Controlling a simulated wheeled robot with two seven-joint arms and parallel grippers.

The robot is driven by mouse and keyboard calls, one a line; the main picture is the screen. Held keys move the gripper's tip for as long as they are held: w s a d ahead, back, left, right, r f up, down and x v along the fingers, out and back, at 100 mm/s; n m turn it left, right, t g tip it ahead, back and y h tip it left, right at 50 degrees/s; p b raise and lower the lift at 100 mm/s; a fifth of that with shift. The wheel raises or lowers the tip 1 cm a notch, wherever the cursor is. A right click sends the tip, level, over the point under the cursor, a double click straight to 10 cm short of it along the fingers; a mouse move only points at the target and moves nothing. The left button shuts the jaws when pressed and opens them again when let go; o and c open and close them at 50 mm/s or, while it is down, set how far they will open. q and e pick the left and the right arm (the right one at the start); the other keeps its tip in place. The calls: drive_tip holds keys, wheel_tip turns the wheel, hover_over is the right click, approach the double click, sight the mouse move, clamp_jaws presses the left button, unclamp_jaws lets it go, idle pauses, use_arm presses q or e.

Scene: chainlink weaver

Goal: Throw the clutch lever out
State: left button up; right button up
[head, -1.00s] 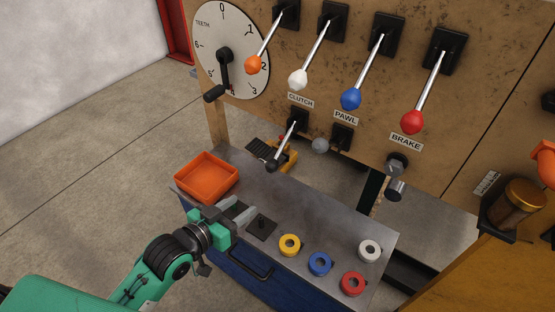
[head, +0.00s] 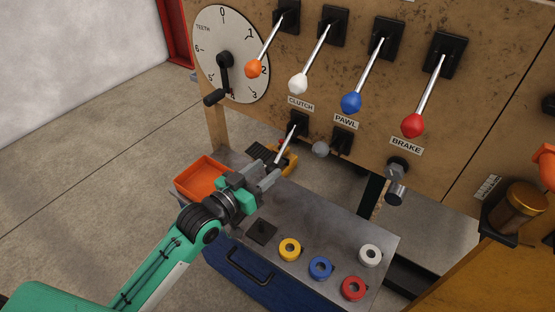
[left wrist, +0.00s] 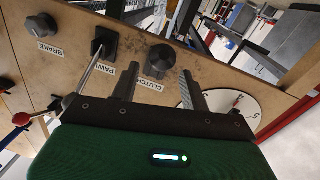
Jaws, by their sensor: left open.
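The clutch lever (head: 287,143) sits below the CLUTCH label (head: 300,104) on the wooden panel. Its silver rod slants down and left from a black mount, and its dark knob end is largely hidden by my left gripper (head: 271,176). In the left wrist view a dark round knob (left wrist: 160,61) beside the CLUTCH label lies ahead, in the gap between the fingers of my left gripper (left wrist: 157,80). The fingers are open; I cannot tell whether they touch the lever. My right gripper is not in view.
Below stands a grey bench top (head: 330,225) with an orange tray (head: 200,173) and several coloured rings. The pawl mount (head: 342,140) with a grey knob is close on the right. Long levers with orange, white (head: 298,84), blue and red knobs hang above.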

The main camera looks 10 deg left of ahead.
sight(270, 166)
use_arm(q)
drive_tip(key=shift+x, duration=2.75)
clamp_jaws()
